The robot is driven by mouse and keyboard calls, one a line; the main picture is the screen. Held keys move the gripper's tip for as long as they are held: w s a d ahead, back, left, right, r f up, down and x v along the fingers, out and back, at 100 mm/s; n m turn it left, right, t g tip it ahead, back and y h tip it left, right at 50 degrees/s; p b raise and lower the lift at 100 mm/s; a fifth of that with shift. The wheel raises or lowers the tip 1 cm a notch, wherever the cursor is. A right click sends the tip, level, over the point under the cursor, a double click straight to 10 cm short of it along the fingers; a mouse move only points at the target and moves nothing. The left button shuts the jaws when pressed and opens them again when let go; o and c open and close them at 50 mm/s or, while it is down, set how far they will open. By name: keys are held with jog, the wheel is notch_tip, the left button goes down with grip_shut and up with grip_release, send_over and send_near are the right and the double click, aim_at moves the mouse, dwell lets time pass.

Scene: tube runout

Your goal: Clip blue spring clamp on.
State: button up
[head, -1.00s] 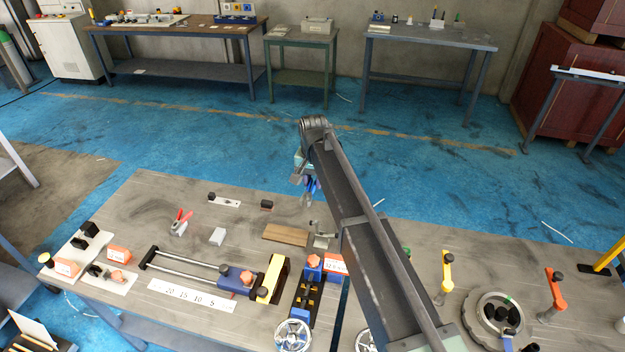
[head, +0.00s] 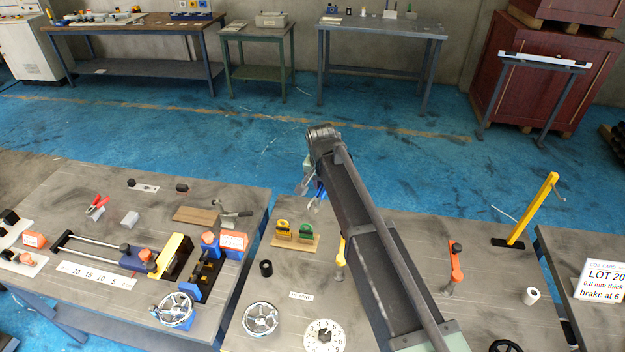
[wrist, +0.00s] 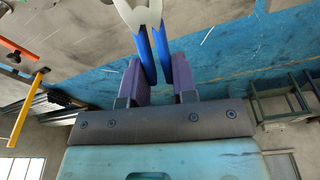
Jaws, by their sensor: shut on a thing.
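My gripper (wrist: 158,62) is shut on the blue spring clamp (wrist: 143,48). In the wrist view the clamp's two blue handles lie between the purple-grey fingers. Its pale grey jaws point away from the gripper, past the top edge of the picture. In the head view my gripper and the clamp (head: 320,189) are small and partly hidden behind my arm. They are in the air near the back edge of the right-hand table. What the clamp clips onto cannot be told from these frames.
An orange lever (head: 455,262) and yellow post (head: 532,209) stand farther right.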

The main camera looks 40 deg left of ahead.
jog(key=w+d+f+m+t+h+b, duration=0.25)
jog(key=d+f+m+t+b, duration=0.55)
jog(key=d+b, duration=0.5)
jog(key=s+d+t+h+b, duration=0.3)
jog(key=d+t+h+b, duration=0.2)
jog(key=d+b, duration=0.4)
jog(key=shift+d+t+h+b, duration=0.25)
jog(key=shift+t+h+b, duration=0.15)
jog(key=shift+h+b, duration=0.3)
jog(key=shift+s, duration=0.1)
notch_tip(320, 180, down, 5)
jog(key=b, duration=0.4)
jog(key=shift+r+b, duration=0.1)
jog(key=shift+b, duration=0.25)
jog(key=shift+f+b, duration=1.1)
jog(key=shift+f, duration=0.1)
